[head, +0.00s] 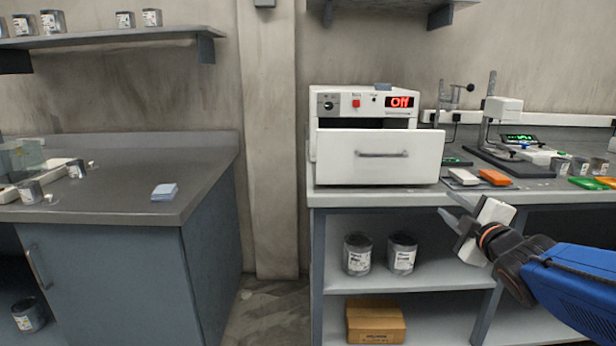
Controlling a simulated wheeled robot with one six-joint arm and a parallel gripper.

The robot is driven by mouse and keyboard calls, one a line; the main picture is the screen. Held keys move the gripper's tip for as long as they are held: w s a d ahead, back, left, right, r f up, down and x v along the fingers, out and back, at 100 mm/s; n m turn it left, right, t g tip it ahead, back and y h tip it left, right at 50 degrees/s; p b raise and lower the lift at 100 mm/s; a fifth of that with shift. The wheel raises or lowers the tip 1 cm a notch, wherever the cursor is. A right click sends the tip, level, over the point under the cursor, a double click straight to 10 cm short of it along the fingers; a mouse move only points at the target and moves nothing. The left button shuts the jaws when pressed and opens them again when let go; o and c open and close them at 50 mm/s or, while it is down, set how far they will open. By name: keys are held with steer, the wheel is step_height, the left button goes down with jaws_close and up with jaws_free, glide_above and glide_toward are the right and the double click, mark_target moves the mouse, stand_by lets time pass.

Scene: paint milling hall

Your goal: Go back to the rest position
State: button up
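My gripper (450,210) shows at the right in the head view, at the end of my blue arm. It is in front of the right bench's edge, below the front of the white oven-like machine (380,158) and to its right. Its fingers point up and to the left. I see no separate object clearly held between them. The fingers overlap at this angle, so their opening cannot be told.
The right bench (330,199) carries a white block (463,177), an orange block (495,177) and a stand device (502,110). Cans (357,255) and a cardboard box (375,322) sit on shelves below. A left bench (120,190) stands across a floor gap.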

steer(key=s+d+f+m+g+h, duration=0.1)
steer(key=s+f+m+g+h, duration=0.2)
steer(key=s+f+m+g, duration=0.6)
steer(key=s+a+f+m+g+y, duration=0.1)
steer(key=s+a+f+m, duration=0.1)
steer(key=s, duration=0.6)
steer(key=s+a+f+m+g+y, duration=0.1)
steer(key=s+a+f+m+g, duration=0.1)
steer(key=s, duration=0.6)
step_height(320, 180, down, 4)
steer(key=shift+a+r+m, duration=0.1)
steer(key=shift+a+m, duration=0.6)
steer(key=shift+a, duration=0.35)
